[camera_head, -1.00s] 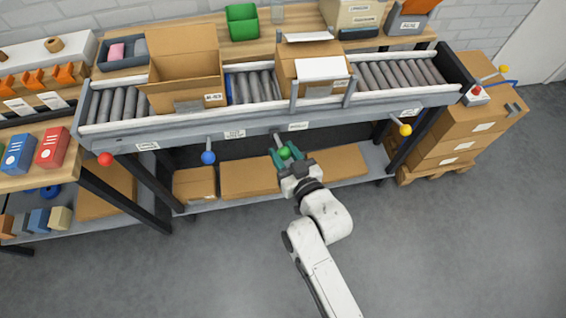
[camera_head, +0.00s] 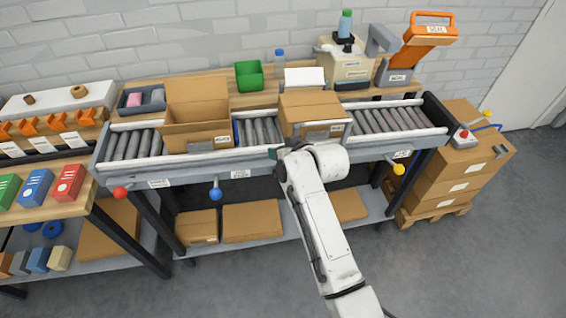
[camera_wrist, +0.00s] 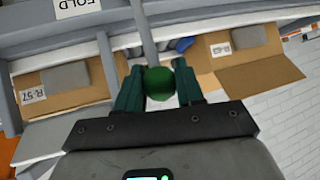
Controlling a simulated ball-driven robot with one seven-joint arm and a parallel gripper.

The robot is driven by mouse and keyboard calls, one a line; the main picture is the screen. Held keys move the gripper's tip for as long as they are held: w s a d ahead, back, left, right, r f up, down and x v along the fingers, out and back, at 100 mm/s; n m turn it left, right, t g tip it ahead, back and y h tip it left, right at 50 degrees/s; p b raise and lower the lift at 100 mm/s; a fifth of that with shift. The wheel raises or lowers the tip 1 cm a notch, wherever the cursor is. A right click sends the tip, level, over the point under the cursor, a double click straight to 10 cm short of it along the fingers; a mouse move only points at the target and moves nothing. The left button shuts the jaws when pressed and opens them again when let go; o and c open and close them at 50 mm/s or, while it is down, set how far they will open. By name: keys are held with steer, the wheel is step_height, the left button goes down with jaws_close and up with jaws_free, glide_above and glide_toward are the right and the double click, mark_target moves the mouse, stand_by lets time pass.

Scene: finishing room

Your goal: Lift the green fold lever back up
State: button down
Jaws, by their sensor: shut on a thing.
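The green fold lever's ball knob (camera_wrist: 160,84) sits between the two teal fingers of my gripper (camera_wrist: 158,76) in the wrist view. The fingers are shut on the knob. A grey rod runs from the knob toward the top of that view. In the head view my gripper (camera_head: 276,153) is at the front rail of the conveyor, mostly hidden behind my arm, and the green lever is hidden there too. A "FOLD" label (camera_wrist: 78,7) shows at the top left of the wrist view.
A carton (camera_head: 310,107) stands on the conveyor (camera_head: 393,119) behind my arm, with an open carton (camera_head: 197,125) to its left. A red-knobbed lever (camera_head: 120,193), a blue one (camera_head: 215,194) and a yellow one (camera_head: 398,169) stick out from the front rail. The floor in front is clear.

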steer(key=shift+w+a+r, duration=0.1)
steer(key=shift+w+r, duration=0.05)
steer(key=shift+w, duration=0.3)
steer(key=shift+w+a+r, duration=0.1)
steer(key=shift+w, duration=0.35)
steer(key=c, duration=0.8)
jaws_free()
steer(key=shift+d+f, duration=0.1)
steer(key=shift+o, duration=0.2)
steer(key=v, duration=1)
steer(key=shift+s+d+b, duration=0.2)
steer(key=shift+s+b, duration=0.05)
steer(key=shift+b, duration=0.2)
